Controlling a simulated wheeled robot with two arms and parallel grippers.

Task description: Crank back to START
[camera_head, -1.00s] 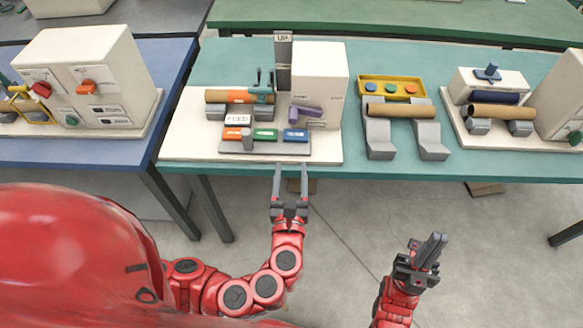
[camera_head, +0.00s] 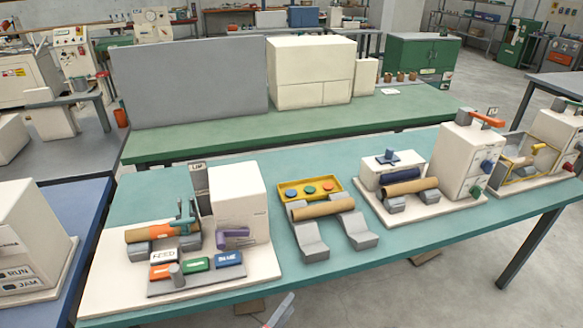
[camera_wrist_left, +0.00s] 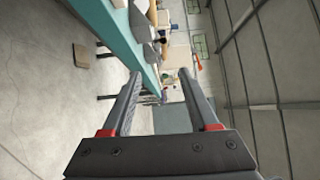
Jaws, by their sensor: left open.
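The winder (camera_head: 238,205) stands on a cream base at the left of the teal table. It has a purple lever (camera_head: 233,238) on its front, an orange-and-brown tube (camera_head: 150,234) on grey supports, and a teal clamp-like part (camera_head: 184,218) over the tube. Another machine (camera_head: 463,160) at the right carries an orange crank-like arm (camera_head: 487,118) on top. I cannot read a START mark anywhere. My left gripper (camera_head: 281,310) shows only its fingertips at the bottom edge, short of the table. In the left wrist view my left gripper (camera_wrist_left: 158,80) is open and empty. My right gripper is out of view.
On the teal table (camera_head: 290,262), a brown tube (camera_head: 322,209) lies on grey cradles beside a yellow tray (camera_head: 276,193) with coloured discs. Orange, green (camera_head: 196,264) and blue blocks sit before the winder. A green bench stands behind. A blue table edge is at left.

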